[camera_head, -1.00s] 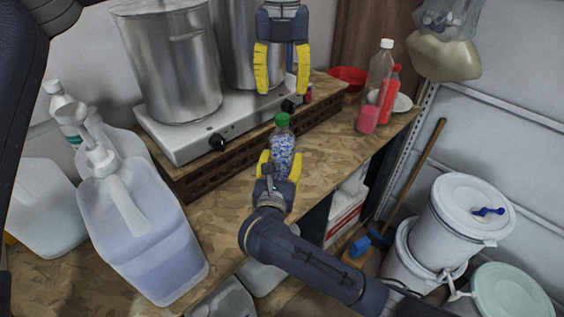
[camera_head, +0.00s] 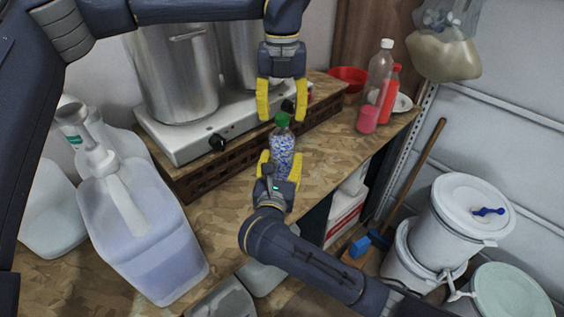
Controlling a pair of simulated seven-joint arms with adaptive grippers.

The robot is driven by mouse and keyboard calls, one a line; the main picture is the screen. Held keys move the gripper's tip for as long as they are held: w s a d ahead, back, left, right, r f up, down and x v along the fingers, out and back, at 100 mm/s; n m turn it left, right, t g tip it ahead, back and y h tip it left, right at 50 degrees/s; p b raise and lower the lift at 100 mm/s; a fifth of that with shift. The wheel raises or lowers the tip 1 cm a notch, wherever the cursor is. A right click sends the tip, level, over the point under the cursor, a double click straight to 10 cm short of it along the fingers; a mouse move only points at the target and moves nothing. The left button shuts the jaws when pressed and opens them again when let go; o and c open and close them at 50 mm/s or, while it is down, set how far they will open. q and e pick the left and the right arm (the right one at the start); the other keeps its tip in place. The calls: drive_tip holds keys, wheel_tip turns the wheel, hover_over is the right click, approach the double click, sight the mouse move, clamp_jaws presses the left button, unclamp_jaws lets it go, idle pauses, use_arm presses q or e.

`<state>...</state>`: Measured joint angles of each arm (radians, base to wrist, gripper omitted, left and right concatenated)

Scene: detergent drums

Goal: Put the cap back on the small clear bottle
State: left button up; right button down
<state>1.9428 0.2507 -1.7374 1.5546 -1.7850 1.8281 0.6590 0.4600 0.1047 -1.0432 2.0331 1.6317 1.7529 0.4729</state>
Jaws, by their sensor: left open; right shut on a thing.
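The small clear bottle (camera_head: 283,145) stands upright on the wooden worktop and shows blue and white contents. A green cap (camera_head: 282,119) sits at the top of its neck; I cannot tell whether it is seated or loose. My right gripper (camera_head: 280,166) is shut on the lower part of the bottle, with a yellow finger on each side. Its fingers hide the bottle's base. My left gripper (camera_head: 282,112) points down from above, open, with its yellow fingertips on either side of the cap at about its height in the picture. I see gaps between fingertips and cap.
A hot plate (camera_head: 185,145) with steel pots (camera_head: 178,75) stands behind the bottle. A large jug (camera_head: 140,235) with a pump is at the left. A tall clear bottle (camera_head: 378,75), a red bottle (camera_head: 391,95) and a pink cup (camera_head: 368,118) stand at the right.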

use_arm(q)
drive_tip(key=shift+f, duration=0.7)
drive_tip(key=shift+o, duration=0.2)
clamp_jaws()
drive_tip(key=m, duration=0.8)
drive_tip(key=shift+m, duration=0.3)
drive_tip(key=shift+c, duration=1.1)
unclamp_jaws()
